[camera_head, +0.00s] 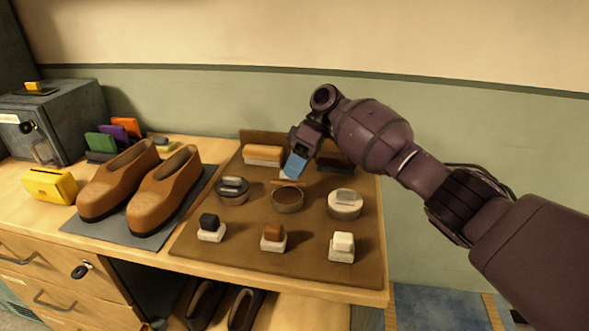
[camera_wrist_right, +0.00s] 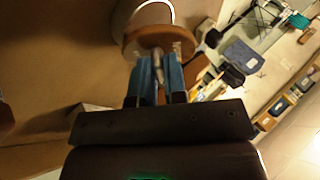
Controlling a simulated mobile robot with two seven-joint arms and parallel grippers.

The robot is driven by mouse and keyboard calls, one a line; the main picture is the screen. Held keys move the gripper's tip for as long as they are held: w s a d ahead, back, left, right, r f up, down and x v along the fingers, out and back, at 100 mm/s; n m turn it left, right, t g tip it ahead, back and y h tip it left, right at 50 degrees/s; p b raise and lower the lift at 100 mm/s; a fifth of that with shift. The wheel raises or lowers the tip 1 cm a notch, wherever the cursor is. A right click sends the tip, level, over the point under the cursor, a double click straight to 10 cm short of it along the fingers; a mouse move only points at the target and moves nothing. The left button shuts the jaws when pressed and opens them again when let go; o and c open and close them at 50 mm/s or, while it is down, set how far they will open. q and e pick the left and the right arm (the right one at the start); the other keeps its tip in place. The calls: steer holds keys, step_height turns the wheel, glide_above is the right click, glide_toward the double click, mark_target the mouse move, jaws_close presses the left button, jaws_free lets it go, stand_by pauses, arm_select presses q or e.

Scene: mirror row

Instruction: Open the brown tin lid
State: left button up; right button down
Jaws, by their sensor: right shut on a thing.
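The brown tin (camera_head: 288,201) stands in the middle of the brown mat, between two other tins, and its round mouth shows uncovered. Its brown lid (camera_head: 287,182) shows as a thin edge above the back of the tin. In the right wrist view the lid (camera_wrist_right: 150,38) is a brown disc beside the tin's pale curved rim (camera_wrist_right: 172,12). My right gripper (camera_head: 292,166) has blue fingers and comes from behind the tin. It is shut on the lid's small grey tab (camera_wrist_right: 158,64). Whether the lid still touches the tin is unclear. My left gripper is not in view.
Brushes (camera_head: 262,154) lie behind. Brown shoes (camera_head: 165,190) stand on a grey mat at left.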

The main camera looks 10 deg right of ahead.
steer(key=c, duration=1.2)
jaws_free()
steer(key=shift+o, duration=0.2)
steer(key=b+v, duration=0.1)
steer(key=v, duration=0.9)
steer(key=shift+w+d+r, duration=0.2)
steer(key=shift+w+r, duration=0.05)
